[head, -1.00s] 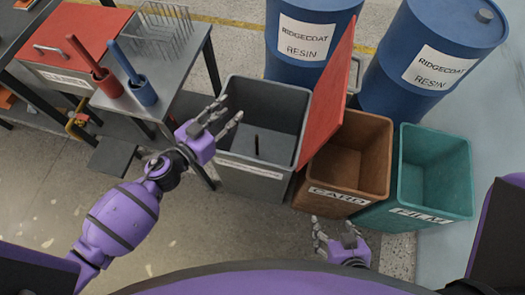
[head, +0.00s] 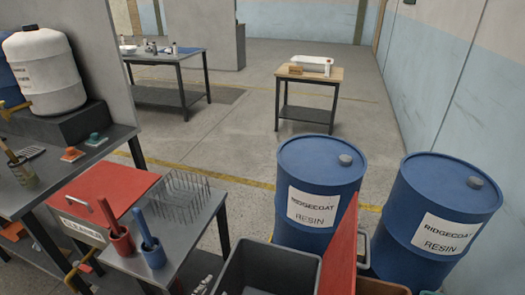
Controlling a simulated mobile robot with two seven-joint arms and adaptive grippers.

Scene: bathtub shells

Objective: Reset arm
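Only the fingertips of my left gripper (head: 203,286) show at the bottom edge, just left of the grey bin (head: 268,262). The rest of that hand and its arm are below the picture. I cannot tell whether it is open or shut. My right gripper and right arm are out of view.
A metal table (head: 165,262) with red and blue cups and a wire rack stands at lower left. A raised red lid (head: 339,255) stands beside the grey bin. Two blue resin drums (head: 318,178) stand behind. Open floor (head: 235,135) leads to a small wooden-topped table (head: 309,74).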

